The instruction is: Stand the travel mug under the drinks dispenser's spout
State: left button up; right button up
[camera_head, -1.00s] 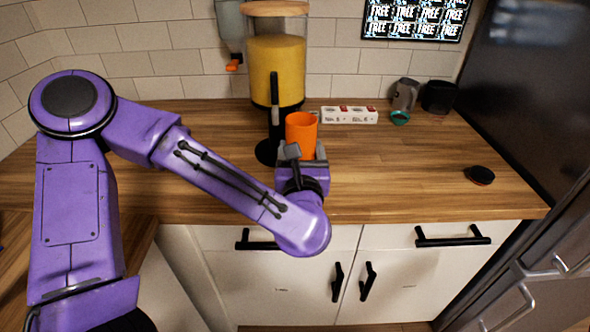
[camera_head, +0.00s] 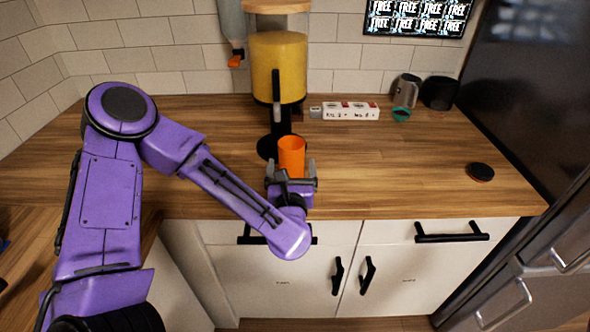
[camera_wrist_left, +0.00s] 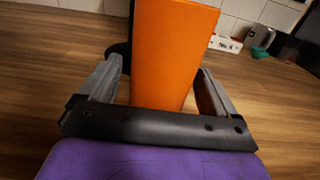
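The orange travel mug (camera_head: 292,152) stands upright between the fingers of my left gripper (camera_head: 292,171), close in front of the drinks dispenser. The left wrist view shows the mug (camera_wrist_left: 168,55) large between the fingertips (camera_wrist_left: 162,70). Its bottom is hidden by the gripper in the head view. The dispenser (camera_head: 279,65) has a yellow tank, a black tap lever and a black stand. The mug is on the near side of the stand; its spout is hard to make out. My right gripper is not in view.
A grey pitcher (camera_head: 406,90), a teal item (camera_head: 401,114) and a black container (camera_head: 439,93) stand at the back right. A dark round disc (camera_head: 480,172) lies on the right. The wooden counter (camera_head: 400,165) between is clear.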

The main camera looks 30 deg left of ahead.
aim_at(293, 172)
pick_arm(q)
jog(key=b+v, duration=0.3)
jog(key=v, duration=0.4)
jog(key=shift+s+d+f, duration=0.1)
jog(key=shift+d+f, duration=0.05)
jog(key=p, duration=0.1)
jog(key=r+p, duration=0.1)
jog(key=p, duration=0.1)
jog(key=shift+s+d+r, duration=0.15)
jog(key=shift+s+d, duration=0.15)
jog(key=s+d+p, duration=0.1)
jog(key=s+d+f+p, duration=0.1)
jog(key=s, duration=0.1)
jog(key=shift+s+f+p, duration=0.1)
jog(key=shift+f+p, duration=0.05)
jog(key=shift+p, duration=0.25)
